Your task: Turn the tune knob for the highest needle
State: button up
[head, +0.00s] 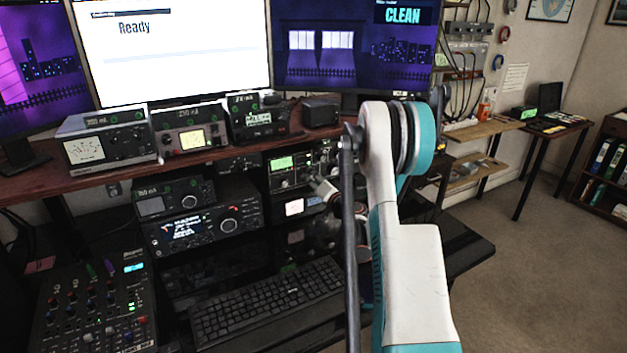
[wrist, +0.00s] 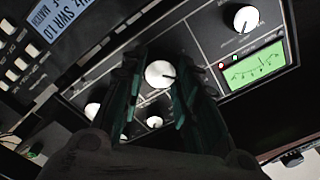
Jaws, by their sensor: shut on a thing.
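In the wrist view, my gripper (wrist: 157,78) has its two dark green fingers closed on either side of a round white knob (wrist: 159,73) on a black tuner panel (wrist: 205,60). I cannot read which label belongs to this knob. A green-lit needle meter (wrist: 255,67) sits to the right on the same panel. Its needle is thin, and its exact reading is hard to tell. Another white knob (wrist: 243,17) is above the meter, and smaller white knobs (wrist: 153,122) are below the held one. In the head view, my arm hides much of the tuner area, and the fingers are not clear.
More radio sets (head: 205,225) stand left of my arm, with several meters on the shelf (head: 30,187) above. A keyboard (head: 268,303) and a mixer (head: 95,312) lie in front. Monitors behind read "Ready" (head: 170,50) and "CLEAN" (head: 402,16). Open floor (head: 530,265) lies to the right.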

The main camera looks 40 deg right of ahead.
dwell(0.3)
jog(key=o, duration=1.1)
jog(key=shift+c, duration=0.2)
jog(key=v, duration=1.2)
jog(key=shift+d, duration=0.15)
dwell(0.4)
